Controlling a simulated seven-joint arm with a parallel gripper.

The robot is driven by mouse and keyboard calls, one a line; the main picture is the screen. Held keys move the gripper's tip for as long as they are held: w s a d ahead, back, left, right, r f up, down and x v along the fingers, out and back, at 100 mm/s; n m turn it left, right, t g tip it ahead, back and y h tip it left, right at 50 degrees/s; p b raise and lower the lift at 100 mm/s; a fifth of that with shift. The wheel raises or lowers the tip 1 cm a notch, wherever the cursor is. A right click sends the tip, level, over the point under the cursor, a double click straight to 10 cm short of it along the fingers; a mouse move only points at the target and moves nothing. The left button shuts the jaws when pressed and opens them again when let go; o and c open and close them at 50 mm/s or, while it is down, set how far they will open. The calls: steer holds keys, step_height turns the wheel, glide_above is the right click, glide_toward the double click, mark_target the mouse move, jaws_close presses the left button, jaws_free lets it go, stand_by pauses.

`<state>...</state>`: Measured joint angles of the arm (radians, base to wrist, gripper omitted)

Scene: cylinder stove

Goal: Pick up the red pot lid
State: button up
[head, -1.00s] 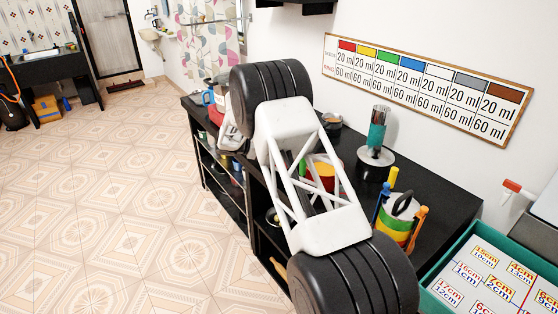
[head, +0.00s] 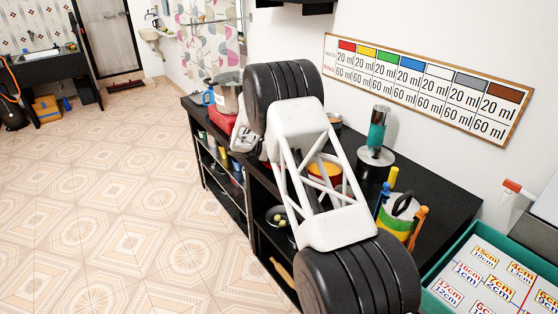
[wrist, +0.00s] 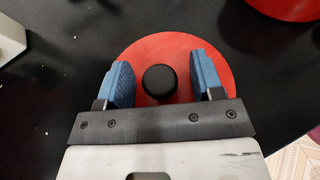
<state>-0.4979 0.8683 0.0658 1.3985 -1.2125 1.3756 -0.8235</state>
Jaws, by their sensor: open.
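The red pot lid (wrist: 165,50) lies on the black counter in the wrist view, a flat red disc with a round black knob (wrist: 160,81) in its middle. My gripper (wrist: 160,80) is open above the lid, its two blue-padded fingers on either side of the knob. There is a gap between each finger and the knob. The lower part of the lid is hidden behind the gripper. In the head view my arm hides the lid and the gripper.
The black counter (head: 440,205) holds a red and yellow pot (head: 322,170), a steel pot (head: 228,92) on a red base and a striped utensil holder (head: 398,215). In the wrist view, a red object (wrist: 285,8) is at top right and a white one (wrist: 10,38) at left.

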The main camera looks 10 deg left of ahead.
steer(key=shift+c, duration=0.4)
steer(key=c, duration=0.9)
steer(key=shift+r, duration=0.2)
steer(key=shift+c, duration=0.2)
steer(key=shift+r, duration=4.85)
